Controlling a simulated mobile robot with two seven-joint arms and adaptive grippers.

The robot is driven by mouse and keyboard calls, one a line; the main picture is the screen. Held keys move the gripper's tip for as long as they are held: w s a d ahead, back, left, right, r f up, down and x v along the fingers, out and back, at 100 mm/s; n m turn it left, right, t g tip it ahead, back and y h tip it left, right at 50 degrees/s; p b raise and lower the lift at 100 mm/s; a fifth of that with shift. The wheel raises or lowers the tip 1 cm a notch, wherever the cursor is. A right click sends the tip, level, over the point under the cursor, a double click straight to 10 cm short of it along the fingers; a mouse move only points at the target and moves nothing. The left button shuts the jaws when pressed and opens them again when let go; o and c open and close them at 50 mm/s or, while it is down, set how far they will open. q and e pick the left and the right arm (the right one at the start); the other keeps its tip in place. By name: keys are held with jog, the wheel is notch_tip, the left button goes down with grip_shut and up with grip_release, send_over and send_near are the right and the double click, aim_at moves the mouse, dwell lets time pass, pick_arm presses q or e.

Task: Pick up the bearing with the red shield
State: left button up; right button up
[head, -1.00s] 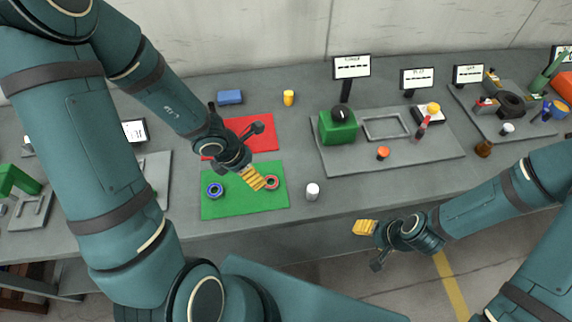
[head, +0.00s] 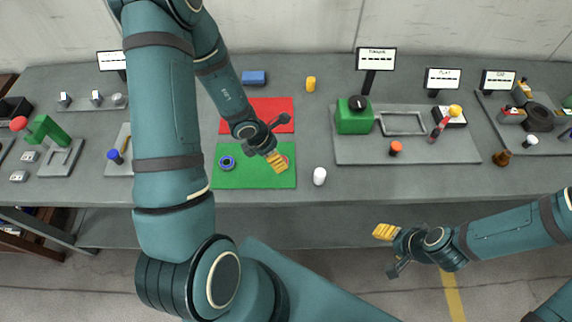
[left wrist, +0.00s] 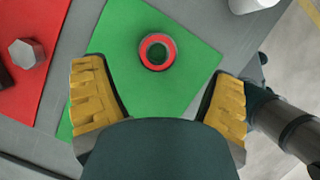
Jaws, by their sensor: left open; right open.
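The bearing with the red shield (left wrist: 157,67) lies flat on the green mat (left wrist: 190,90) in the left wrist view, ahead of and between my open fingers, touching neither. In the head view my left gripper (head: 285,143) is above the mats, and its yellow-padded finger hides most of the red-shielded bearing. In the left wrist view the left gripper (left wrist: 160,105) is open and empty. A bearing with a blue shield (head: 221,163) lies at the left of the green mat. My right gripper (head: 386,251) is open and empty in front of the table edge.
A red mat (head: 270,105) lies behind the green one. A grey hex-headed part (left wrist: 25,53) stands on it. A white cylinder (head: 319,176) stands right of the green mat. A grey tray (head: 420,153) with a green block (head: 354,123) is farther right.

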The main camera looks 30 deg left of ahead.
pick_arm(q)
jog(key=shift+w+f, duration=0.1)
jog(key=shift+f, duration=0.35)
jog(key=b+x, duration=0.3)
jog(key=x, duration=0.1)
jog(key=shift+a+f, duration=0.1)
jog(key=shift+a, duration=0.1)
jog(key=shift+d+f+b, duration=0.1)
jog(key=shift+f+b, duration=0.25)
jog(key=shift+d+r, duration=0.1)
jog(key=c, duration=1.3)
